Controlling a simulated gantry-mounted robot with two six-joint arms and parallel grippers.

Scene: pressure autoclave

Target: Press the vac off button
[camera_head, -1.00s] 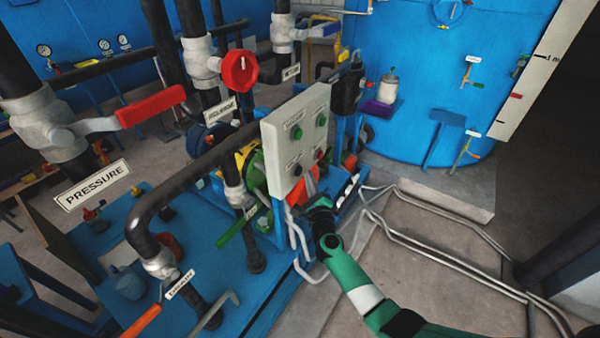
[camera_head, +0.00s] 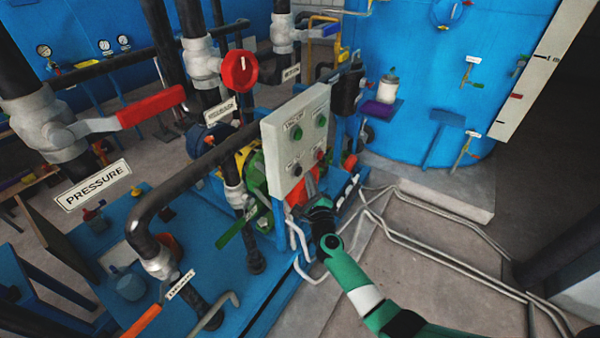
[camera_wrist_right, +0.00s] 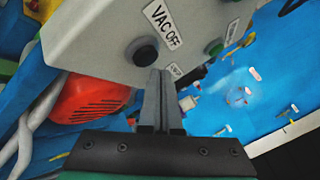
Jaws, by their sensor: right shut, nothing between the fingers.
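The grey control box (camera_head: 284,130) shows its panel with two green buttons above and a black and a red one below. The black vac off button (camera_head: 295,169) is at the lower left of the panel. In the right wrist view the black button (camera_wrist_right: 142,52) sits beside its "VAC OFF" label (camera_wrist_right: 163,27). My right gripper (camera_wrist_right: 164,76) is shut and empty, its tips just below and right of that button in the picture. I cannot tell whether they touch the panel. In the head view its wrist (camera_head: 320,212) is below the box. My left gripper is not in view.
A red motor-like body (camera_wrist_right: 88,100) lies left of the fingers. Grey conduits (camera_head: 300,245) run beside the box. A black pipe (camera_head: 190,180) and the red-handled pressure valve (camera_head: 150,106) stand left. A blue tank (camera_head: 440,70) is behind; floor at right is partly clear.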

